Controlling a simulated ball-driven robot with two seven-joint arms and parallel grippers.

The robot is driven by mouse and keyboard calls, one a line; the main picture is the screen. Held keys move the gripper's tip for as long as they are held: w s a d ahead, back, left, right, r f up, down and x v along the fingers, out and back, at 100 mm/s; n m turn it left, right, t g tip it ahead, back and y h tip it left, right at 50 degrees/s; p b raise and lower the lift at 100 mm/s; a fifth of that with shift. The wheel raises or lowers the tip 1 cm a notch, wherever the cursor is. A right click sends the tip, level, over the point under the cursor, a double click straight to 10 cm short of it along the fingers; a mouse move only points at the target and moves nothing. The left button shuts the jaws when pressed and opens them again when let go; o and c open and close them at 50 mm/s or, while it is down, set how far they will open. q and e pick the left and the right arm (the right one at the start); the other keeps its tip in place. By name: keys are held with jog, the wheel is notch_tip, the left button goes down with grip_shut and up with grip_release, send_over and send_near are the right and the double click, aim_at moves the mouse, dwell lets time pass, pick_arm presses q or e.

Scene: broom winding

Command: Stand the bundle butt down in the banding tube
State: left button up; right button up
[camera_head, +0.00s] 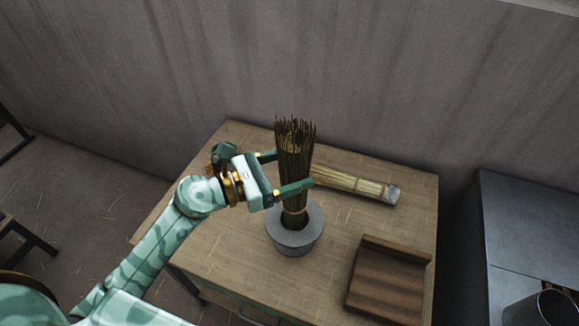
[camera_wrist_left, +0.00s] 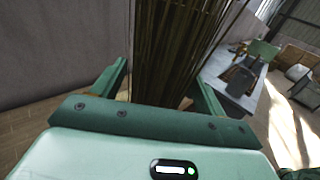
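A bundle of dark brown straw (camera_head: 295,160) stands nearly upright in the round grey tube (camera_head: 294,243) on the table. Its bristly end is up and its lower end is hidden inside the tube. A pale tie shows just above the rim. My left gripper (camera_head: 293,170) is open, with one finger on either side of the bundle above the tube. In the left wrist view the bundle (camera_wrist_left: 172,50) rises between the fingers, with narrow gaps beside it. My right gripper is not in view.
A paler tied straw bundle (camera_head: 355,184) lies on the table (camera_head: 225,235) behind the tube. A dark wooden tray (camera_head: 388,282) sits at the front right. A grey cabinet (camera_head: 530,225) with a dark round container (camera_head: 545,308) stands to the right. A wall rises behind.

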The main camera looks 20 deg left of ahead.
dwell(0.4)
pick_arm(q)
jog(key=b+v, duration=0.3)
jog(key=v, duration=1.3)
jog(key=shift+s+a, duration=0.1)
jog(key=shift+a, duration=0.1)
